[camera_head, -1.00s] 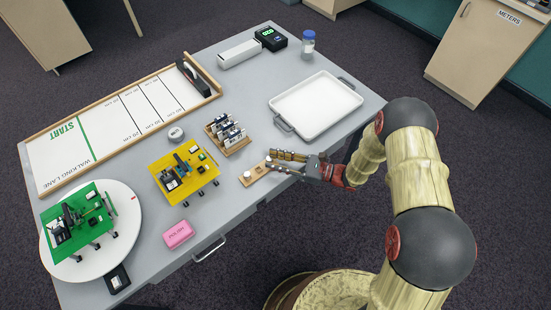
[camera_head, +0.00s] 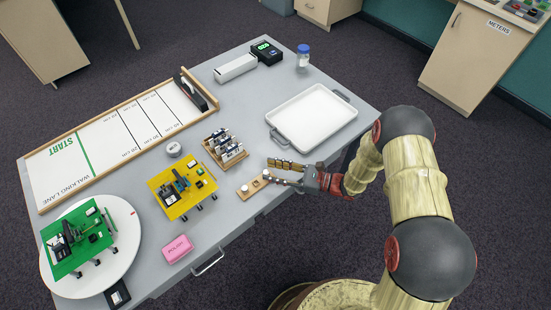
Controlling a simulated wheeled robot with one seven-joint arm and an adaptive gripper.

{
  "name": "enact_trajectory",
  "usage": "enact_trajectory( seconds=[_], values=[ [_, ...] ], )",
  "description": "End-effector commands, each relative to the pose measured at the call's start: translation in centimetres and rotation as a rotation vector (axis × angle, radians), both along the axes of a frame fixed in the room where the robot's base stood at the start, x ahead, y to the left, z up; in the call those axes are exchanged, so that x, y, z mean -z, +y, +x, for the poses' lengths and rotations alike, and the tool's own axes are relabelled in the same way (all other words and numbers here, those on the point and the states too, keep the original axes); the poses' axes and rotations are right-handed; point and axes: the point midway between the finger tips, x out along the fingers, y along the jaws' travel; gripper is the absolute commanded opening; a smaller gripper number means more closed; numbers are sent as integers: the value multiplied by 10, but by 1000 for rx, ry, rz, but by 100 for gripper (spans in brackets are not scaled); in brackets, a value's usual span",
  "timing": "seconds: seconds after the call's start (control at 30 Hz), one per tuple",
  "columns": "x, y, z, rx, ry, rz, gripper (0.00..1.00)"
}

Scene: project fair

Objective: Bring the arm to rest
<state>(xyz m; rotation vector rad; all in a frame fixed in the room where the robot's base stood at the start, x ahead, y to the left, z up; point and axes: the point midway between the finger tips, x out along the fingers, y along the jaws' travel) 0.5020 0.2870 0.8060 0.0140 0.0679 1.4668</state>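My gripper (camera_head: 270,171) is at the front edge of the grey table (camera_head: 235,205), low over the right end of a small wooden block (camera_head: 254,184). Its two fingers are apart, with a gap between them. A small white-topped piece (camera_head: 266,173) on the block lies just off the fingertips, between their lines; I cannot tell whether either finger touches it. A second white round piece (camera_head: 244,188) sits on the block's left end, clear of the gripper. My arm reaches in from the right, bent at the elbow.
A white tray (camera_head: 311,118) lies behind the gripper. A wooden rack (camera_head: 224,150) of small labelled items and a yellow board (camera_head: 181,188) stand to the left. A pink block (camera_head: 177,249) is near the front edge. The floor on the right is clear.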

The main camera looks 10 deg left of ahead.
Motion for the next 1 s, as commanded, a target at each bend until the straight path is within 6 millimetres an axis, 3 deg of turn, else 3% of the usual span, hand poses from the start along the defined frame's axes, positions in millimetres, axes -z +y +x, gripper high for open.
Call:
enact_trajectory(
  seconds=[0.23, 0.37, 0.47, 0.67, 0.8, 1.0],
  values=[
    [-2, 0, 0, -2, -4, 0, 38],
    [-19, 1, -1, -39, -44, -20, 38],
    [-49, 0, -8, -111, -116, -62, 38],
    [-121, -15, -42, -318, -341, -219, 38],
    [-161, -37, -71, -452, -507, -353, 38],
    [-204, -80, -111, -624, -749, -574, 38]
  ],
)
